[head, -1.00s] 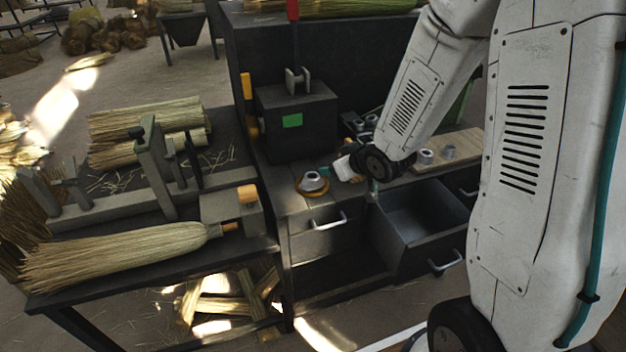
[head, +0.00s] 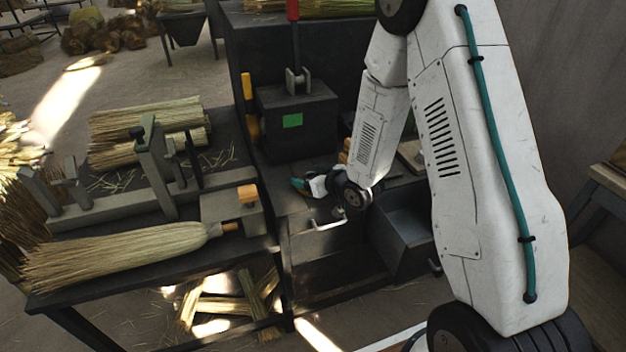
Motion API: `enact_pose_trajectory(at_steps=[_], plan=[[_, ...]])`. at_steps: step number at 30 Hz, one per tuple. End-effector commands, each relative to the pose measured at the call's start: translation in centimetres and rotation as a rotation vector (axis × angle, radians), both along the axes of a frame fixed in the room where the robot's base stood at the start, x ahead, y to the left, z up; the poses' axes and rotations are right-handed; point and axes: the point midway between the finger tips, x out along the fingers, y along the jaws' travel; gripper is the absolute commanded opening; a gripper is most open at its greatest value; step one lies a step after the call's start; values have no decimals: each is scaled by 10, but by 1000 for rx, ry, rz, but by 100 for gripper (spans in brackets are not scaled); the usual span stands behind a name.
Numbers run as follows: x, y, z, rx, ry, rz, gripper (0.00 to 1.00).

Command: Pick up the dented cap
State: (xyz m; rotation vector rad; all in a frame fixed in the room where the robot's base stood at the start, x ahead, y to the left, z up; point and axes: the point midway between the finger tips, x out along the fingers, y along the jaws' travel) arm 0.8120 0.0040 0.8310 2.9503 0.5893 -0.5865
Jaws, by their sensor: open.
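My gripper (head: 300,184), with teal at its tip, is low over the front left of the dark workbench (head: 285,203), just in front of the black box with the green label. My wrist and forearm reach in from the right. The jaws are open, but they are small here and I cannot see what lies between them. No cap shows clearly now. The grey cap on a yellow ring that stood at this spot is hidden by my gripper and wrist. I cannot tell whether the gripper touches it, or which cap is dented.
The black box (head: 293,128) stands close behind my gripper. A drawer (head: 400,240) hangs open below my forearm. A wooden board (head: 412,154) is mostly covered by my arm. At left, a broom (head: 120,252) lies on a table by a metal clamp frame (head: 155,165).

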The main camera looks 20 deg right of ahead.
Motion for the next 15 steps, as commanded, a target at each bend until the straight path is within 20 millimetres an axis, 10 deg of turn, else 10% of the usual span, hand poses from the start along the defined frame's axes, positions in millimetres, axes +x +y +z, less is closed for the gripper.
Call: enact_pose_trajectory(at_steps=[8,15], plan=[[4,2,-2,0,1,0,71],[4,2,-2,0,1,0,24]])
